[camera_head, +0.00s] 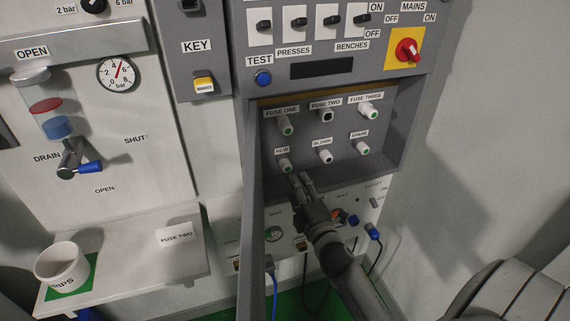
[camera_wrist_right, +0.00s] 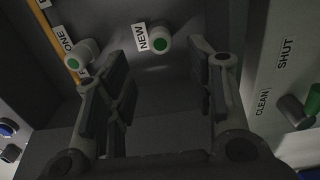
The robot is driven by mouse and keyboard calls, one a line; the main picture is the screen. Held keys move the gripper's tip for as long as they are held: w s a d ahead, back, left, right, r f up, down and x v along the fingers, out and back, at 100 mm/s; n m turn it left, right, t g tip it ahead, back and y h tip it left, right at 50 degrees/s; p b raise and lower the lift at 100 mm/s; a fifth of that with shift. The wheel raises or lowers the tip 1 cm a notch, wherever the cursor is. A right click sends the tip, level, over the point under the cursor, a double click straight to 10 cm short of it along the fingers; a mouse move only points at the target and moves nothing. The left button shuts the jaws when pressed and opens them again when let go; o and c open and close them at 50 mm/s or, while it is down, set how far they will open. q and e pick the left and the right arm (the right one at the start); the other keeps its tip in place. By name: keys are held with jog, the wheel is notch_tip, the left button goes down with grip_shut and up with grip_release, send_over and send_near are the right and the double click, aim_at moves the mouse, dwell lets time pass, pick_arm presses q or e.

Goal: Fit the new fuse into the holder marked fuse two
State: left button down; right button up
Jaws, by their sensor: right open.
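The new fuse (camera_head: 285,165) is a white fuse with a green end, sitting under the NEW label in the lower row of the open fuse compartment. It also shows in the right wrist view (camera_wrist_right: 160,44), beyond and between my fingers. The holder marked FUSE TWO (camera_head: 326,115) is in the upper row, with a dark opening and no green end showing. My right gripper (camera_head: 299,179) is open and empty, just below and in front of the new fuse; its open fingers (camera_wrist_right: 167,75) fill the right wrist view. My left gripper is not in view.
Fuses sit at FUSE ONE (camera_head: 286,129), FUSE THREE (camera_head: 368,113), BLOWN (camera_head: 326,157) and SPARE (camera_head: 362,150). The compartment's open door (camera_head: 253,200) stands left of my right arm. A white cup (camera_head: 62,266) stands on the left shelf beside a FUSE TWO card (camera_head: 177,236).

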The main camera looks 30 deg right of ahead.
aim_at(288, 169)
jog(key=shift+b+x, duration=0.75)
jog(key=shift+x, duration=3.75)
grip_shut()
jog(key=shift+a, duration=0.1)
jog(key=shift+p+v, duration=0.55)
jog(key=shift+v, duration=2.45)
